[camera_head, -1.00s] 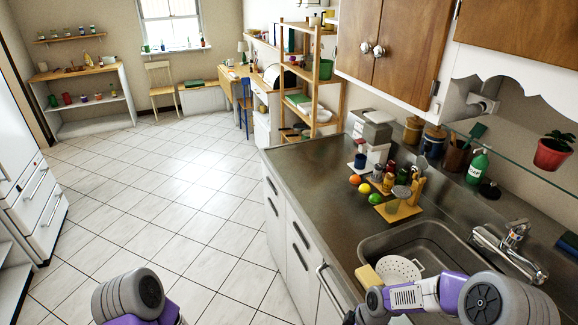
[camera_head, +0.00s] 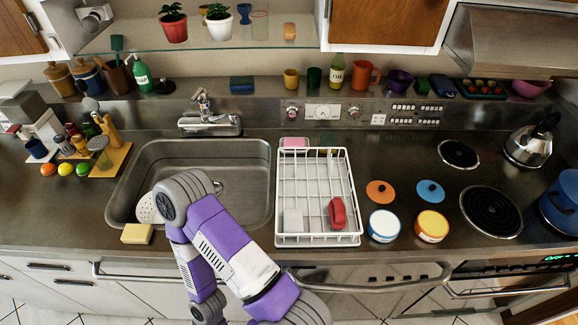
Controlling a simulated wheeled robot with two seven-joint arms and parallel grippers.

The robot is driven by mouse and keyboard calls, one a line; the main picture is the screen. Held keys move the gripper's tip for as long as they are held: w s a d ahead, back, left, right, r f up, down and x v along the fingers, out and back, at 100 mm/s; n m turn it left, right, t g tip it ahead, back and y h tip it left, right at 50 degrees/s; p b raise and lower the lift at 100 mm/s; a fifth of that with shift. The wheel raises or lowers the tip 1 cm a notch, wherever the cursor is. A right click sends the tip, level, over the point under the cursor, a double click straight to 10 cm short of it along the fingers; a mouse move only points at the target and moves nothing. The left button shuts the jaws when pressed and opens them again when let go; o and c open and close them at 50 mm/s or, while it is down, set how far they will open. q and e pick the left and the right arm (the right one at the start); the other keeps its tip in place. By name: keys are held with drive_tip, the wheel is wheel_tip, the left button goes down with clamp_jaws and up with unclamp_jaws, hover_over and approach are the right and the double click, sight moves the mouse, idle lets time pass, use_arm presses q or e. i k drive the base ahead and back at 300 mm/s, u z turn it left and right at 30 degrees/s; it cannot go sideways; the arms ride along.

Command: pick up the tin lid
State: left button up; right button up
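Two small round lids lie flat on the counter between the dish rack and the hob: an orange lid (camera_head: 380,192) and a blue lid (camera_head: 430,192). Each has a small knob on top. In front of them stand two tins: a white and blue tin (camera_head: 384,226) at left and a yellow-orange and white tin (camera_head: 431,226) at right. I cannot tell from the picture which lid is meant. One of my purple arms rises at bottom centre and bends back down. Its gripper is below the frame. Neither gripper shows.
A white wire dish rack (camera_head: 317,241) holds a red item (camera_head: 337,212), left of the lids. The sink (camera_head: 262,160) is farther left. Coil plates (camera_head: 491,211), a kettle (camera_head: 529,143) and a blue pot (camera_head: 563,203) stand right. Bare counter surrounds the lids.

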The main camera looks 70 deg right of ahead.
sight(381, 193)
drive_tip(key=k, duration=0.5)
drive_tip(key=u, duration=1.1)
drive_tip(key=i, duration=0.85)
drive_tip(key=z, duration=4.9)
drive_tip(key=i, duration=0.5)
drive_tip(key=u, duration=0.05)
